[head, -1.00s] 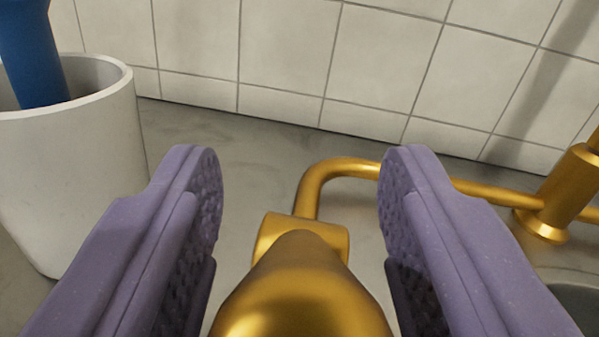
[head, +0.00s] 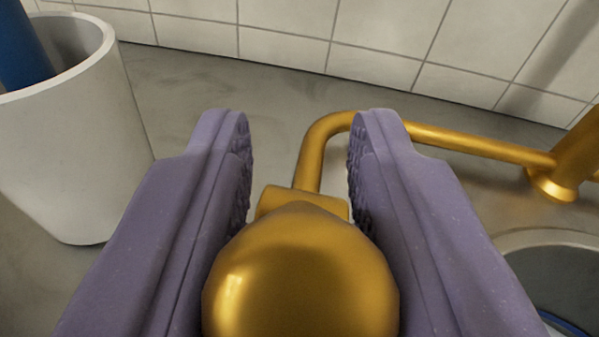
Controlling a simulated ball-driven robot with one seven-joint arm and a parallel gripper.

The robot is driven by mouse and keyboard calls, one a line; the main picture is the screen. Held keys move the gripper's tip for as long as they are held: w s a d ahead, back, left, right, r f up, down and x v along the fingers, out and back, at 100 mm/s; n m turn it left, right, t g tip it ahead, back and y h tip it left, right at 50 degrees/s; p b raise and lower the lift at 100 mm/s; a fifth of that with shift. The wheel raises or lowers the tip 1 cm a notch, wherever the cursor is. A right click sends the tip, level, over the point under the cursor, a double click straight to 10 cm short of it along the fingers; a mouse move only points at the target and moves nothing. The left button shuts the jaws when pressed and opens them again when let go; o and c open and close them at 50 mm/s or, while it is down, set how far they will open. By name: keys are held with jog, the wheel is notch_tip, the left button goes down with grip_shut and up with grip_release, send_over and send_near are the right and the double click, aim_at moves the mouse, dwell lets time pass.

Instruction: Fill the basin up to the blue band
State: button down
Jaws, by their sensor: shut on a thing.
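A brass tap handle (head: 300,275) with a rounded end stands at the bottom middle, large and close. My gripper (head: 302,135) has its two purple fingers on either side of this handle and is shut on it. A brass pipe (head: 470,144) bends up behind the handle and runs right to a brass fitting (head: 575,165). Part of the basin (head: 545,238), a round grey vessel, shows at the lower right edge. A bit of the blue band (head: 565,324) shows on its inner wall. The rest of the basin is out of frame, and I cannot tell its water level.
A white pot (head: 75,150) with a blue thing (head: 20,50) in it stands on the left, close to my left finger. A white tiled wall (head: 290,30) closes off the back. The grey counter (head: 195,80) is clear between pot and pipe.

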jog(key=w+g+p, duration=0.1)
jog(key=g+p, duration=0.1)
jog(key=w+r+g+p, duration=0.1)
jog(key=g+p, duration=0.1)
jog(key=shift+w+a+r+h, duration=0.1)
jog(key=shift+w+r+h, duration=0.05)
jog(key=shift+h, duration=0.15)
jog(key=shift+w+f+m+g+p, duration=0.15)
jog(key=shift+w+g+p, duration=0.3)
jog(key=shift+g+p, duration=0.4)
jog(key=shift+w+f+m+g+p, duration=0.15)
jog(key=shift+w+g+p, duration=0.25)
jog(key=shift+g+p, duration=0.4)
jog(key=c, duration=0.9)
grip_release()
jog(key=p+v, duration=0.1)
jog(key=v, duration=0.6)
jog(key=shift+s+r, duration=0.25)
jog(key=shift+r, duration=0.05)
